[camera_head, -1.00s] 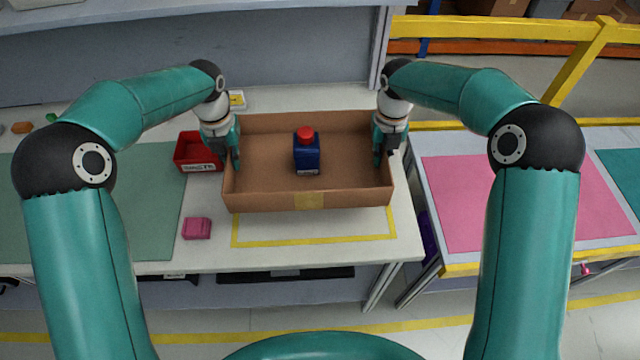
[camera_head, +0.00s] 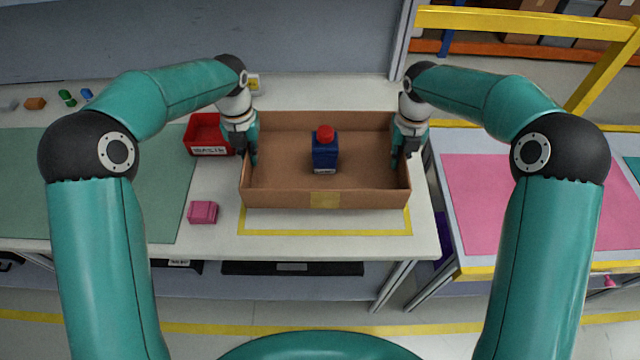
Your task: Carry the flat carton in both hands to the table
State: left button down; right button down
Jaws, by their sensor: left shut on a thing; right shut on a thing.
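The flat carton (camera_head: 285,197) is a shallow, open brown cardboard tray with a yellow patch on its near wall. A blue bottle with a red cap (camera_head: 325,152) stands upright inside it. My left gripper (camera_head: 252,155) is shut on the carton's left wall, and my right gripper (camera_head: 404,152) is shut on its right wall. The carton is level over the white table (camera_head: 190,252), above a yellow taped outline (camera_head: 330,233). I cannot tell whether its bottom touches the table. The far part of the outline is hidden under the carton.
A red bin (camera_head: 207,135) stands just left of the carton. A pink block (camera_head: 203,212) lies at the front left. A green mat (camera_head: 165,190) covers the table's left part. Across a gap to the right is another table with a pink mat (camera_head: 500,200). A yellow rail (camera_head: 520,22) stands behind.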

aim_at(253, 168)
pick_arm(q)
jog(key=shift+f, duration=0.15)
pick_arm(e)
jog(key=shift+f, duration=0.15)
